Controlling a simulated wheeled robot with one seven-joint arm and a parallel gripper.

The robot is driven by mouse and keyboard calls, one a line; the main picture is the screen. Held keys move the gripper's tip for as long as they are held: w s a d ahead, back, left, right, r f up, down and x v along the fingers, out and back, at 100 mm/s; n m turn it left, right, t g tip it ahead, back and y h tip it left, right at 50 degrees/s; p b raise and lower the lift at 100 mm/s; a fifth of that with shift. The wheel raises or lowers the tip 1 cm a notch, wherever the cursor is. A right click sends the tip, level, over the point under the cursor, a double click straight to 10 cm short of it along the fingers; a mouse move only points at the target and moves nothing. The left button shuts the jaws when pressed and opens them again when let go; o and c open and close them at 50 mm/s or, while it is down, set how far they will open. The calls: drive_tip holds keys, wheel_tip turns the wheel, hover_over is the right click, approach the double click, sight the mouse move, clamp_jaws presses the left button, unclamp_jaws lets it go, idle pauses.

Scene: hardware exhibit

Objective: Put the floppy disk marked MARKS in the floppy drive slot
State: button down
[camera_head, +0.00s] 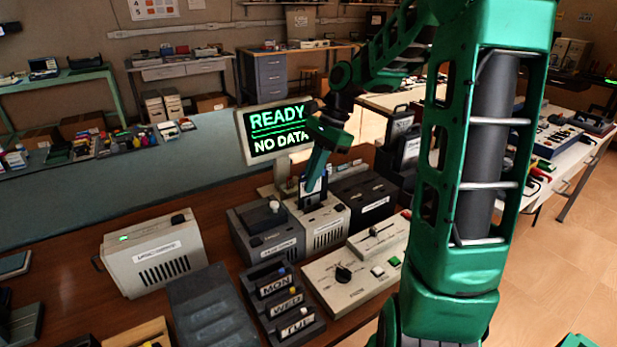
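A dark floppy disk (311,198) with a pale label stands upright at the top of a light grey drive unit (327,235). I cannot read its marking, and I cannot tell how far it is in the slot. My gripper (316,178) points down from above, and its fingers appear shut on the disk's upper part. The arm hides part of the area to the right. A screen (277,132) behind reads "READY" and "NO DATA".
A dark grey unit (265,232) and a black unit (365,198) flank the drive. In front are a rack labelled MON, WED and TUE (285,303) and a control panel (350,278) with a knob and buttons. A beige box (152,255) stands at the left.

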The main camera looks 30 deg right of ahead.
sight(307, 207)
drive_tip(key=shift+f, duration=3)
drive_tip(key=c, duration=1.9)
unclamp_jaws()
drive_tip(key=shift+c, duration=0.2)
drive_tip(key=shift+r, duration=4.05)
drive_tip(key=s+d+f+n+h, duration=0.1)
drive_tip(key=s+n, duration=0.4)
drive_tip(key=s, duration=0.8)
drive_tip(key=s+d+f+n+h, duration=0.2)
drive_tip(key=s+n, duration=0.4)
drive_tip(key=s, duration=0.7)
drive_tip(key=shift+d+n+h, duration=0.3)
drive_tip(key=shift+d+h, duration=0.2)
drive_tip(key=shift+h, duration=0.1)
